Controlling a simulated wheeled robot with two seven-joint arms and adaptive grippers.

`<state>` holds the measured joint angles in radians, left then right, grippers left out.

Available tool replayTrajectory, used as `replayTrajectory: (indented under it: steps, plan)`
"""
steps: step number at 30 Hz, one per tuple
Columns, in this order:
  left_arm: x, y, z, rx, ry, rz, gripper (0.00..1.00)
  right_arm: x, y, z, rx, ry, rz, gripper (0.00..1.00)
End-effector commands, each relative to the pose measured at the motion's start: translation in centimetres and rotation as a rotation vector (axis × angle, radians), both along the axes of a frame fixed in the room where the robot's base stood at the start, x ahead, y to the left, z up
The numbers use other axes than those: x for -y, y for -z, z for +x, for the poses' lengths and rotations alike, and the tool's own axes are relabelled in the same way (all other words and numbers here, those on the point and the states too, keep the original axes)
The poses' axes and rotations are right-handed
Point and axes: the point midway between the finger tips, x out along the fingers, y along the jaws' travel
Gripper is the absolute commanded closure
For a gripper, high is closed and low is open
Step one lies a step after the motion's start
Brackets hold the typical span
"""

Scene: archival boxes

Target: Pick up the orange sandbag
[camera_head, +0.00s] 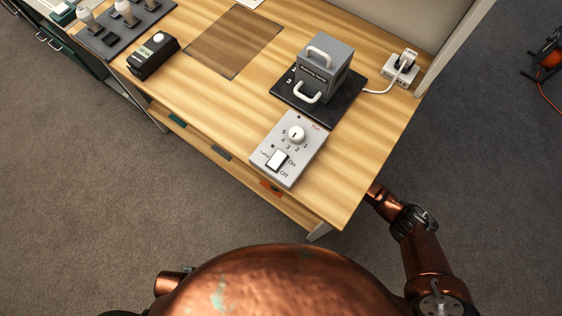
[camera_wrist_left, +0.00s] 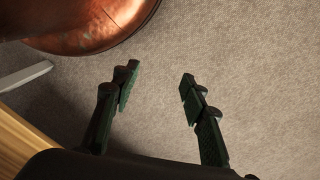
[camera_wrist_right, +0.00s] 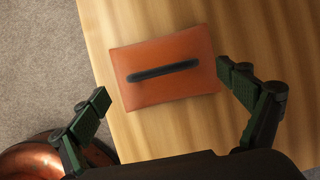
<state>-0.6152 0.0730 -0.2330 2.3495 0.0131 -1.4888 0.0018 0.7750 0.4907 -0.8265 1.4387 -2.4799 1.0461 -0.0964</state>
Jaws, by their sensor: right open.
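The orange sandbag (camera_wrist_right: 160,75) lies flat on a wooden surface in the right wrist view, with a black strap handle across its top. My right gripper (camera_wrist_right: 163,84) is open, its fingers apart on either side of the bag in the picture; the gap in height cannot be told. In the head view a small orange patch (camera_head: 270,187) shows on the shelf under the table's front edge, probably the same bag. My left gripper (camera_wrist_left: 158,76) is open and empty over bare carpet. Neither gripper shows in the head view.
The wooden table (camera_head: 215,100) carries a grey switch box (camera_head: 280,160), a grey handled block (camera_head: 325,70) on a black plate, and a black device (camera_head: 153,56). Teal (camera_head: 178,120) and grey (camera_head: 221,153) items sit on the shelf below. Carpet in front is clear.

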Motion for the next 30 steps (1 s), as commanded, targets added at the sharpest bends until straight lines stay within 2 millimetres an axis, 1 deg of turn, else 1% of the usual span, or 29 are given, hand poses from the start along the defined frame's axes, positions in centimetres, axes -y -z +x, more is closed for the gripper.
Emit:
replayTrajectory:
  steps: [1,2,5,9,12,15,21,23,30]
  plan:
    - [0.1,-0.7,0.0,0.001,-0.001,-0.003,0.6,-0.1,0.8,0.1,-0.004,0.0,0.0,0.06]
    - [0.2,-1.3,0.0,0.001,-0.002,-0.005,0.6,-0.2,1.0,0.2,-0.004,0.0,0.0,0.06]
    - [1.3,-0.7,1.2,0.047,0.004,-0.036,0.6,-0.6,2.9,0.8,-0.008,0.0,0.001,0.06]
    - [2.3,0.8,2.6,0.106,0.009,-0.064,0.6,-0.9,3.6,1.2,-0.006,0.001,0.001,0.06]
    - [2.8,1.4,3.3,0.136,0.01,-0.076,0.6,-1.1,4.0,1.4,-0.004,0.001,0.001,0.06]
    - [3.0,1.6,3.7,0.15,0.01,-0.082,0.6,-1.1,4.0,1.5,-0.003,0.001,0.001,0.06]
    - [3.0,1.6,3.8,0.153,0.01,-0.083,0.6,-1.1,3.9,1.5,-0.002,0.002,0.0,0.06]
    - [3.0,1.6,3.8,0.153,0.01,-0.082,0.6,-1.1,3.9,1.5,-0.002,0.002,0.0,0.09]
    - [3.0,1.6,3.7,0.153,0.01,-0.082,0.6,-1.1,4.0,1.5,-0.002,0.001,0.0,0.25]
